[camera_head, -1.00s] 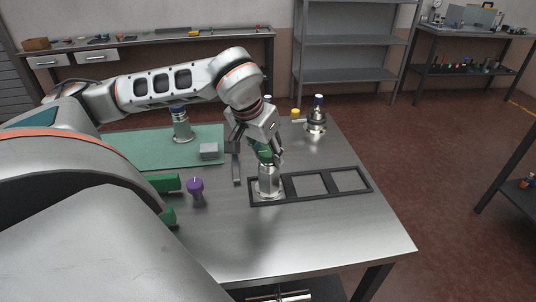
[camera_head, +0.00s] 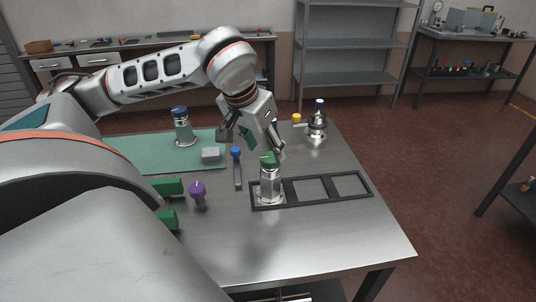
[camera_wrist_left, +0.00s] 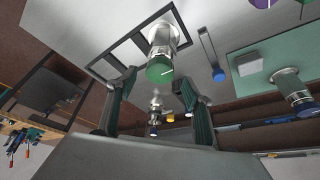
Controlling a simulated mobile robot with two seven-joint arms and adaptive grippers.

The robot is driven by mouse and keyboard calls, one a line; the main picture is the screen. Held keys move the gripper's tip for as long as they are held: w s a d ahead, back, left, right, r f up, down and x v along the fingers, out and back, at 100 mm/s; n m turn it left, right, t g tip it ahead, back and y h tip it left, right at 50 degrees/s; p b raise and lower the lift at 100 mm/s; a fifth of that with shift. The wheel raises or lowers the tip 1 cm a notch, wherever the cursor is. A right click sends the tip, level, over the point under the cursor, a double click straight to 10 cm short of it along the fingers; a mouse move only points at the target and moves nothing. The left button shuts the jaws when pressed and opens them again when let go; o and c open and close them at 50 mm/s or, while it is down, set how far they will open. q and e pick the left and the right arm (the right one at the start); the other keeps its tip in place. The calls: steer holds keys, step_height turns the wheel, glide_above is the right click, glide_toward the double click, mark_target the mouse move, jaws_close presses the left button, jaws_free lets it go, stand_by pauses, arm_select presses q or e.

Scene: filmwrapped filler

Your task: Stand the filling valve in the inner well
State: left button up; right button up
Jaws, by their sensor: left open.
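A metal valve with a green cap (camera_head: 269,180) stands upright in the left well of the dark three-well frame (camera_head: 322,201). The middle and right wells are empty. My left gripper (camera_head: 256,146) is open and empty, above and slightly behind the green cap. In the left wrist view the green-capped valve (camera_wrist_left: 161,58) shows beyond the two spread fingers (camera_wrist_left: 155,82), clear of them. A similar valve with a blue cap (camera_head: 182,128) stands on the green mat. My right gripper is not in view.
A grey block (camera_head: 211,156) lies on the green mat (camera_head: 150,151). A blue-ended flat tool (camera_head: 238,173) and a purple-topped part (camera_head: 198,195) are left of the frame. The table's front right is clear.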

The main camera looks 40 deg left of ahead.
arm_select(q)
steer(key=p+v, duration=0.1)
steer(key=v, duration=0.5)
steer(key=shift+s+r, duration=0.2)
steer(key=shift+r, duration=0.05)
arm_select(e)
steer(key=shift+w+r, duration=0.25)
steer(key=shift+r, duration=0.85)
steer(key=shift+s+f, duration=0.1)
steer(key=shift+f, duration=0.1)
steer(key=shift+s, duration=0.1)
